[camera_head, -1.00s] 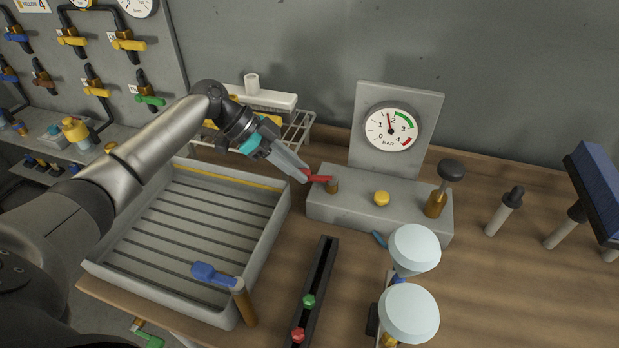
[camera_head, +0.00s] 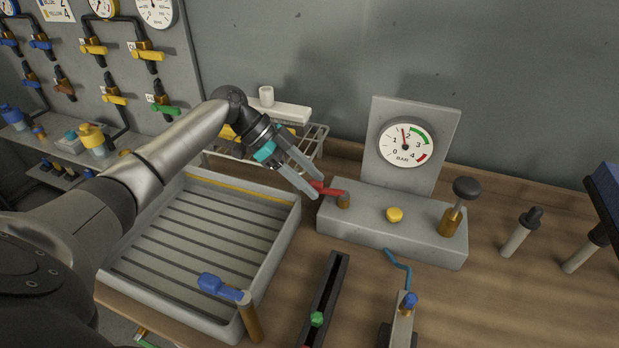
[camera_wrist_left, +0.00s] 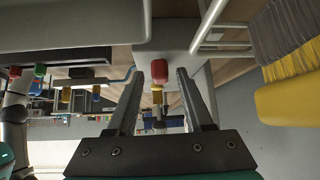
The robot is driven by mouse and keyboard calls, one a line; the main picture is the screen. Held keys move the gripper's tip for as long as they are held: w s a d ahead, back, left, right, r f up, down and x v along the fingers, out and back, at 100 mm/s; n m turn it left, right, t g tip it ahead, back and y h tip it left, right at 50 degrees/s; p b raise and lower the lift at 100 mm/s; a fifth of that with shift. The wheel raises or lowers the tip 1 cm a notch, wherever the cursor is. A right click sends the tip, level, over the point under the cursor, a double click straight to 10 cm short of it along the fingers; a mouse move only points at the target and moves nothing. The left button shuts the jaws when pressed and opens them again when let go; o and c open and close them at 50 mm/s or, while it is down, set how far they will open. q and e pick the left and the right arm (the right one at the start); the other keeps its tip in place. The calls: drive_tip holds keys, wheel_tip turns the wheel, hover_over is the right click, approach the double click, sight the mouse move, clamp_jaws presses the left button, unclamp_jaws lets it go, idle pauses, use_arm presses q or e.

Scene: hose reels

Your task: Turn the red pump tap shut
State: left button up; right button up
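The red pump tap handle (camera_head: 328,189) sits on a brass stem (camera_head: 343,202) at the left end of the grey pump block (camera_head: 370,222). Its lever points left. My left gripper (camera_head: 313,186) is open at the lever's free end, its fingers spread. In the left wrist view the red handle (camera_wrist_left: 159,69) shows between the two separated fingers (camera_wrist_left: 170,75), with a visible space on each side. I cannot tell how deep it lies between them. My right gripper is not in view.
A gauge panel (camera_head: 415,112) stands behind the block, its needle slightly below 2. A yellow button (camera_head: 394,214) and a black-knobbed brass post (camera_head: 466,188) are on the block. A grey tray (camera_head: 285,235) lies left, a wire rack (camera_head: 318,136) behind.

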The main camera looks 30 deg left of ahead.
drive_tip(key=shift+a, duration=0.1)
use_arm(q)
drive_tip(key=v, duration=1.5)
drive_tip(key=shift+p, duration=0.4)
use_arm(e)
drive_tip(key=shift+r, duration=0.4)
use_arm(q)
drive_tip(key=shift+a, duration=0.1)
drive_tip(key=shift+c, duration=0.2)
